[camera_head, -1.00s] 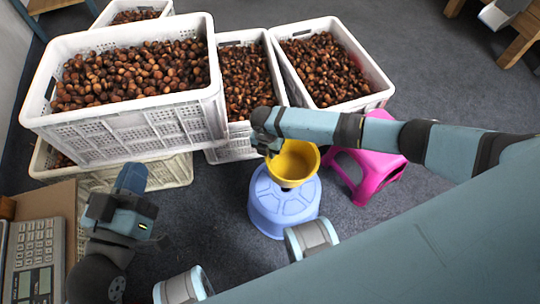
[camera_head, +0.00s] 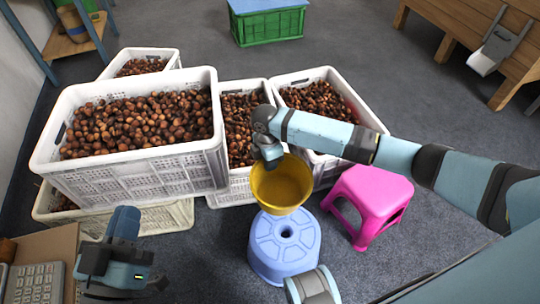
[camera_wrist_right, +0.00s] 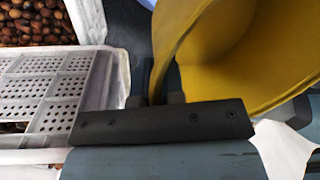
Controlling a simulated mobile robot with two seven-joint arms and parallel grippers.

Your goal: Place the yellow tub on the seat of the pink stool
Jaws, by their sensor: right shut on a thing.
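The yellow tub (camera_head: 280,187) hangs from my right gripper (camera_head: 270,160), which is shut on its rim at the far left side. In the head view the tub appears above the back edge of the blue stool (camera_head: 285,250). The right wrist view shows the tub wall (camera_wrist_right: 215,55) between the fingers (camera_wrist_right: 160,98). The pink stool (camera_head: 375,190) stands upright to the right of the tub, its seat bare. My left gripper (camera_head: 155,283) is low at the left, away from the tub; its finger opening is not clear.
White crates of chestnuts stand behind the tub, a large one (camera_head: 140,165) at left and another (camera_head: 320,95) behind the pink stool. A scale (camera_head: 35,282) is at lower left. A green crate (camera_head: 268,28) and wooden bench (camera_head: 470,35) are farther back.

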